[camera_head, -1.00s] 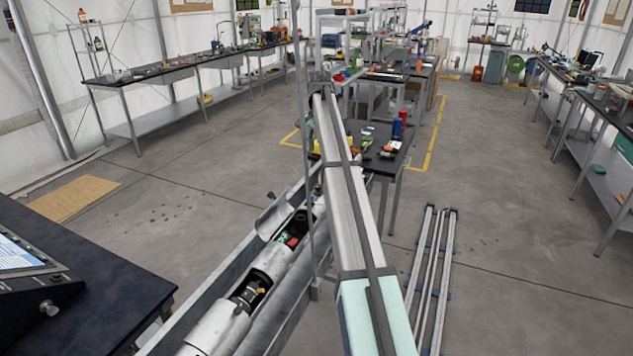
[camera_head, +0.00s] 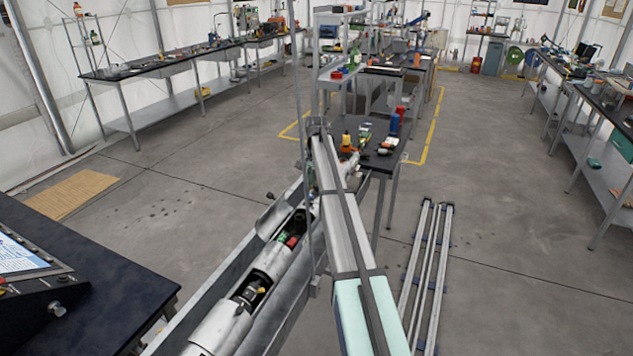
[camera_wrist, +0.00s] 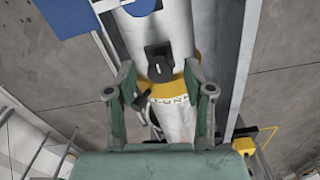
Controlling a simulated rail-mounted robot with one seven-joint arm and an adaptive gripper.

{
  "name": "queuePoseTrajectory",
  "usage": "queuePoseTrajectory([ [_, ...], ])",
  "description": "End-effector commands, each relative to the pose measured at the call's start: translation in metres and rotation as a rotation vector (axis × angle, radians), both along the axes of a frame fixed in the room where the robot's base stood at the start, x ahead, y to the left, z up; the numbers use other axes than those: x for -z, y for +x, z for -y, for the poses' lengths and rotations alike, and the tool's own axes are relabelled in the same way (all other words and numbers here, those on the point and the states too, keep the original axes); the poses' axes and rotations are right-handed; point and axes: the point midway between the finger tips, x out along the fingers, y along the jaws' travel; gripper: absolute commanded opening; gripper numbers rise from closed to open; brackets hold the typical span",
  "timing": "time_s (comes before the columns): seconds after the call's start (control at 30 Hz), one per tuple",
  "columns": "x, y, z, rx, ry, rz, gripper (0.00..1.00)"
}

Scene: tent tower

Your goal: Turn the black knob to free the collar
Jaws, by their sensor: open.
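In the wrist view the black knob (camera_wrist: 159,69) sits on a white tube (camera_wrist: 176,35), close to a yellow collar (camera_wrist: 187,71). My gripper (camera_wrist: 159,90) is open, its two green fingers spread to either side of the knob in the picture. Nothing is held between them. I cannot tell the remaining distance to the knob, and no finger clearly touches it. Below the collar, the tube carries dark lettering. In the head view my arm hides the knob and my gripper.
In the head view a long grey trough (camera_head: 190,324) holds white tube sections (camera_head: 222,331) with open cutouts. A thin upright pole (camera_head: 301,130) stands beside my arm. Metal rails (camera_head: 428,265) lie on the floor at right. A cluttered dark table (camera_head: 383,160) stands beyond.

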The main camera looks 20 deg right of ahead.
Motion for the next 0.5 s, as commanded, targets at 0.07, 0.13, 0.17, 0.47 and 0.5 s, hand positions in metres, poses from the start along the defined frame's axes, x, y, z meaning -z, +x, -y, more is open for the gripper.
queuePoseTrajectory([
  [0.07,0.0002,0.0001,0.0001,0.000,0.000,0.000,0.53],
  [0.13,0.0002,0.0001,0.0000,0.000,0.000,0.000,0.53],
  [0.17,0.0002,0.0001,0.0000,0.000,0.000,0.000,0.53],
  [0.47,0.0002,-0.0001,0.0001,0.000,0.000,0.000,0.00],
  [0.5,0.0003,-0.0001,0.0001,0.000,0.000,0.000,0.00],
])
